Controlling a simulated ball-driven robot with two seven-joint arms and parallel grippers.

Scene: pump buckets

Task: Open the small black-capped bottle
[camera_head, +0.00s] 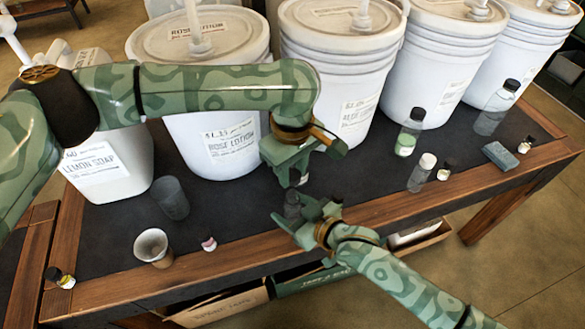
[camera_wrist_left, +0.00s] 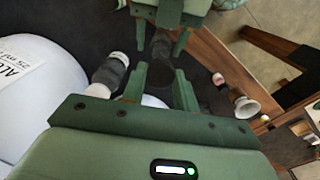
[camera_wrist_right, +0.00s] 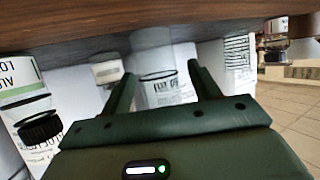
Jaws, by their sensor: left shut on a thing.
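A small clear, dark-looking bottle (camera_head: 292,205) stands upright near the table's front edge, between my two grippers. In the right wrist view its clear body (camera_wrist_right: 158,88) is between the right fingers. My left gripper (camera_head: 297,178) is above it, pointing down, shut on its dark cap (camera_wrist_left: 160,76); in the head view the fingers mostly hide the cap. My right gripper (camera_head: 312,211) comes from the front at body height. Its fingers stand either side of the bottle with a visible gap, so it looks open.
Large white buckets (camera_head: 230,150) line the back. Several bottles (camera_head: 422,172) and a blue-grey block (camera_head: 500,155) are at the right. The table's wooden edge (camera_head: 400,205) is close by.

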